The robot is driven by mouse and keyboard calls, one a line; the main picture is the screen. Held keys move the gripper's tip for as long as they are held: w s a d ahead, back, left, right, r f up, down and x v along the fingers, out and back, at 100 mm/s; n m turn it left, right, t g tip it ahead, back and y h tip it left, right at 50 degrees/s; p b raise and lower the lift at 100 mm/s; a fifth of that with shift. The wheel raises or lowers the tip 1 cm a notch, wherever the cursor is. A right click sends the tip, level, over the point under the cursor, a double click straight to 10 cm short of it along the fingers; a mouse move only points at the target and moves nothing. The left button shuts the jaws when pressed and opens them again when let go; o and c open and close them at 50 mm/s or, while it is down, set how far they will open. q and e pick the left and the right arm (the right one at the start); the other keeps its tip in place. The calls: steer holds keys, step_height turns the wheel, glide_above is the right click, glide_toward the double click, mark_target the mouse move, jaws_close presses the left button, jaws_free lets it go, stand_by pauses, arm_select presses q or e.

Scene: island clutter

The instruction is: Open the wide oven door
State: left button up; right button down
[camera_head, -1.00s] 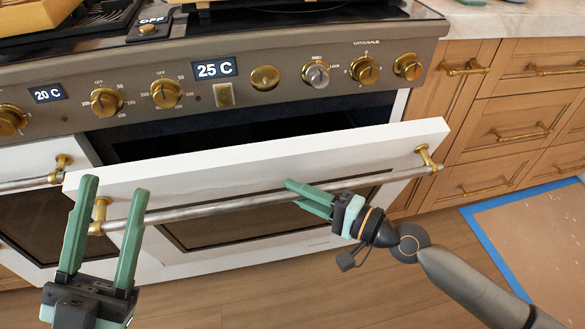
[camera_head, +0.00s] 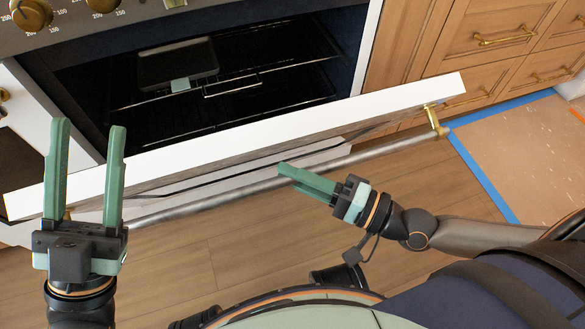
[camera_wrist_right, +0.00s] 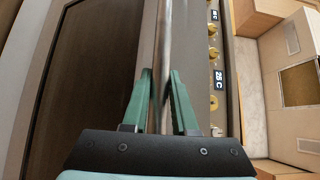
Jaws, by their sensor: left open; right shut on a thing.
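The wide oven door (camera_head: 250,133) is tilted well open, its white top edge running across the head view. Its steel handle bar (camera_head: 222,195) runs along the front on brass mounts. My right gripper (camera_head: 284,175) is shut on the handle bar near its middle; in the right wrist view the bar (camera_wrist_right: 165,40) passes between the two green fingers (camera_wrist_right: 162,85). My left gripper (camera_head: 88,130) is open and empty, in front of the door's left end in the head view. It hides part of the door there. The oven cavity (camera_head: 120,90) shows dark behind the door.
Inside the oven are wire racks (camera_head: 235,85) and a dark flat item (camera_head: 178,62) on a rack. Wooden drawers (camera_head: 490,40) stand to the right. A blue-edged mat (camera_head: 520,150) lies on the wooden floor (camera_head: 240,240). My base is close below the door.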

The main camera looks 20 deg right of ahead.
steer(key=c, duration=1)
jaws_free()
steer(key=shift+f, duration=0.2)
steer(key=o, duration=0.3)
steer(key=shift+r, duration=0.15)
steer(key=shift+d, duration=0.15)
steer(key=p+v, duration=0.3)
steer(key=v, duration=0.9)
steer(key=shift+s, duration=0.1)
